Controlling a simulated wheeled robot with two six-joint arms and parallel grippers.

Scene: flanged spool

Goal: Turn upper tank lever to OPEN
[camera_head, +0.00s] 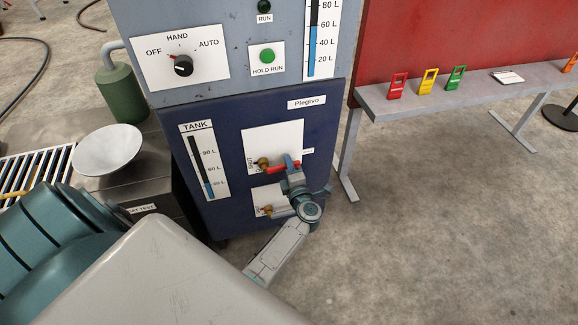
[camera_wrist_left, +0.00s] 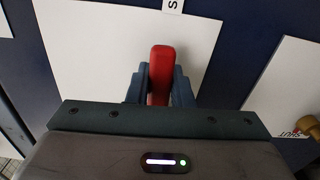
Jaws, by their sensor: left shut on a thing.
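The upper tank lever (camera_head: 277,168) has a red handle and a brass valve body, on a white plate (camera_head: 262,140) on the dark blue cabinet. Its handle points to the right in the head view. My left gripper (camera_head: 293,164) is shut on the red handle. In the left wrist view, the red lever (camera_wrist_left: 161,75) stands between the two fingers (camera_wrist_left: 160,88), its end sticking out past them. A lower valve (camera_head: 268,210) sits on a second white plate below, its handle partly hidden by my arm. The SHUT label shows beside the upper valve; an OPEN label is not readable. My right gripper is not in view.
The cabinet carries a TANK gauge (camera_head: 203,165), a HAND/OFF/AUTO knob (camera_head: 183,66) and a green HOLD RUN button (camera_head: 267,56). A grey bench (camera_head: 450,104) with coloured tags stands at the right. A white bowl (camera_head: 107,150) is at the left. Floor right of the cabinet is clear.

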